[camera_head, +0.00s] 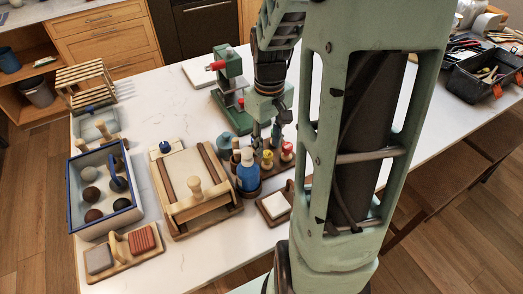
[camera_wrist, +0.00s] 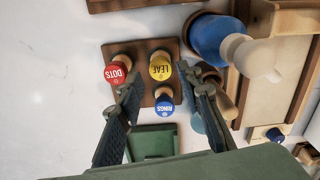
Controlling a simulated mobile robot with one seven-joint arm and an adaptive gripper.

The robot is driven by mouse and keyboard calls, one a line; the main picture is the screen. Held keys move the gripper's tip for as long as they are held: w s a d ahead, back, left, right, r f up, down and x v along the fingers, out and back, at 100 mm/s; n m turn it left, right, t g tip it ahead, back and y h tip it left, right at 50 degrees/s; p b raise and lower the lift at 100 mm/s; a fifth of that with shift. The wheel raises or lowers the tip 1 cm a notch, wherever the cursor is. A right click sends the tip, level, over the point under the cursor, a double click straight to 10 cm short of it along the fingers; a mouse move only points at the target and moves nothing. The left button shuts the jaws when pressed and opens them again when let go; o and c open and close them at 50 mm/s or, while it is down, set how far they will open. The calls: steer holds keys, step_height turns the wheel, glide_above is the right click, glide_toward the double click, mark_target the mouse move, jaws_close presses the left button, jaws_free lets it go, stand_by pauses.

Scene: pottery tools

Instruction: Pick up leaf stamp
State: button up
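The leaf stamp has a yellow top marked LEAF (camera_wrist: 160,67) and stands on a brown wooden stand (camera_wrist: 142,48), beside a red stamp marked DOTS (camera_wrist: 117,72) and a blue one marked RINGS (camera_wrist: 164,104). In the head view the yellow top (camera_head: 267,158) shows just below my gripper (camera_head: 265,141). In the wrist view my gripper (camera_wrist: 161,82) is open, with its two fingers spread on either side of the leaf and rings stamps. The fingers hold nothing. The red top lies outside the left finger. How close the fingertips are to the yellow top is hard to tell.
A blue bottle (camera_head: 247,177) stands close to the stamps. A wooden slab roller (camera_head: 191,205) lies to the left, and a green press (camera_head: 229,92) stands behind. A small wooden tray with a white block (camera_head: 275,205) is in front. Open white table lies at the wrist view's left.

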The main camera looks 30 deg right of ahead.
mark_target(268, 155)
steer(key=shift+s+f+p, duration=0.1)
steer(key=shift+f+p, duration=0.2)
steer(key=shift+f, duration=2.95)
steer(key=shift+c, duration=0.6)
steer(key=c, duration=0.7)
